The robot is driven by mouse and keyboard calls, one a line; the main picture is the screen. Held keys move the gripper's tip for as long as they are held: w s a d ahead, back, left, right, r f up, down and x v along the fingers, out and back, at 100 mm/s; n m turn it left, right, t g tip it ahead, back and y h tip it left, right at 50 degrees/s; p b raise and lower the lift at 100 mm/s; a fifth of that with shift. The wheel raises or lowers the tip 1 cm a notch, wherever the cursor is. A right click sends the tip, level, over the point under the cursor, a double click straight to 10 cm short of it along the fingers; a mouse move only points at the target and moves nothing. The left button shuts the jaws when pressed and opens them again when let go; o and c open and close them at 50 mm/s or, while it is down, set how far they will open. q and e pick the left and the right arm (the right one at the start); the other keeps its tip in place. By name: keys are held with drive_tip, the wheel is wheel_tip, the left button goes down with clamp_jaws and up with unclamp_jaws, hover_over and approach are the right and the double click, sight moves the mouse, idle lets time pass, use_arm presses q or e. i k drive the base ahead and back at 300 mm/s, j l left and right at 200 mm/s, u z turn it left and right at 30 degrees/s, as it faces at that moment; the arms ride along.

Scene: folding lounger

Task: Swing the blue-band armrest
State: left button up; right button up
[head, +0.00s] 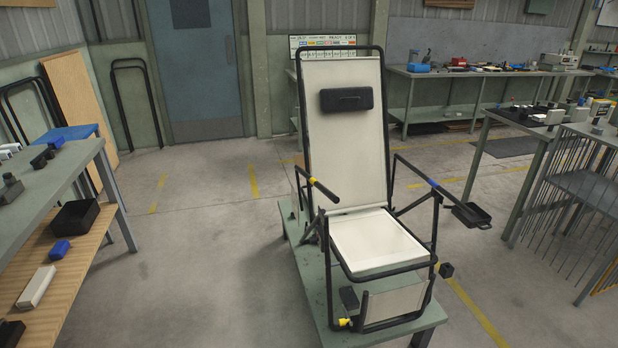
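The folding lounger (343,130) has a black tube frame, a tall cream backrest and a cream seat (375,240). It stands on a low green platform (318,290). The blue-band armrest (415,172) is a black bar on the lounger's right side in the picture. It slants down and outward to the right from beside the backrest, with a blue band (432,183) partway along. A black tray (471,215) is at its outer end. A yellow-banded armrest (325,191) is on the left side. Neither of my grippers is in view.
A green workbench with a wooden lower shelf (75,250) stands at left. A table (545,135) and a wire rack (585,180) stand at right, with a floor gap between them and the tray. Open floor (210,250) lies left of the lounger.

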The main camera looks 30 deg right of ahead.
sight(456, 201)
drive_tip(key=z, duration=1.7)
